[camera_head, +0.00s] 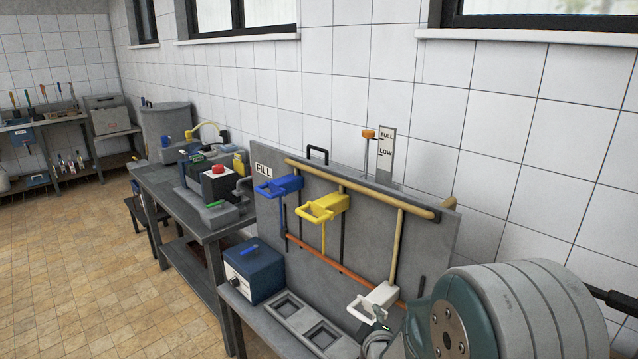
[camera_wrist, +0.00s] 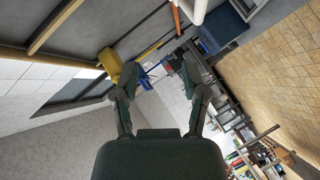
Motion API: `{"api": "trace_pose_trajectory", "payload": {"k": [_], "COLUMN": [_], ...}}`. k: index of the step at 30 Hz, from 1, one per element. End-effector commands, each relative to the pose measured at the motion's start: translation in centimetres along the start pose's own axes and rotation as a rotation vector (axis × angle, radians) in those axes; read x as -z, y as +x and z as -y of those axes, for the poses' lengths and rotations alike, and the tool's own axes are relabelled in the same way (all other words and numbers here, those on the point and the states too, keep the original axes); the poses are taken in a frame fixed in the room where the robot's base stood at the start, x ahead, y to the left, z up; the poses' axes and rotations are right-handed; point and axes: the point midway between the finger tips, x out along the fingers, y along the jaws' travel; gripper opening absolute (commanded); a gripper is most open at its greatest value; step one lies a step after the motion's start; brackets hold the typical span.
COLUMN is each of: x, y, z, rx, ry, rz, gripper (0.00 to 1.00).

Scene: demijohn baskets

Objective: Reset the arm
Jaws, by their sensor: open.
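My gripper (camera_wrist: 158,85) shows in the wrist view with its two fingers spread apart and nothing between them. Beyond the fingers, the panel with pipes and coloured handles lies at the upper left of that view. In the head view, a large rounded part of my arm (camera_head: 525,310) fills the lower right corner. It covers the right end of the bench and the lower right of the panel. My gripper's fingers cannot be made out in the head view.
An upright grey panel (camera_head: 275,215) carries a blue handle (camera_head: 280,187), a yellow handle (camera_head: 322,207) and a white handle (camera_head: 373,301). A blue box (camera_head: 254,270) stands on the bench's left end. A second bench (camera_head: 165,180) stands behind. Tiled floor (camera_head: 80,270) at left is clear.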

Motion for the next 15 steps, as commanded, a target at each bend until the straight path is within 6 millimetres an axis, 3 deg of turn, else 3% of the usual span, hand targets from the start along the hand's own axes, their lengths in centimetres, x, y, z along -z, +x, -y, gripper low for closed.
{"api": "trace_pose_trajectory", "payload": {"k": [1,8,15], "x": [0.4,1.4,1.9], "y": [-0.7,-4.4,-9.7], "z": [-1.1,-3.7,-5.7], "rx": [0.018,0.145,0.254], "ry": [0.042,0.25,0.455], "rz": [0.008,0.087,0.2], "gripper": [0.57,0.57,0.57]}}
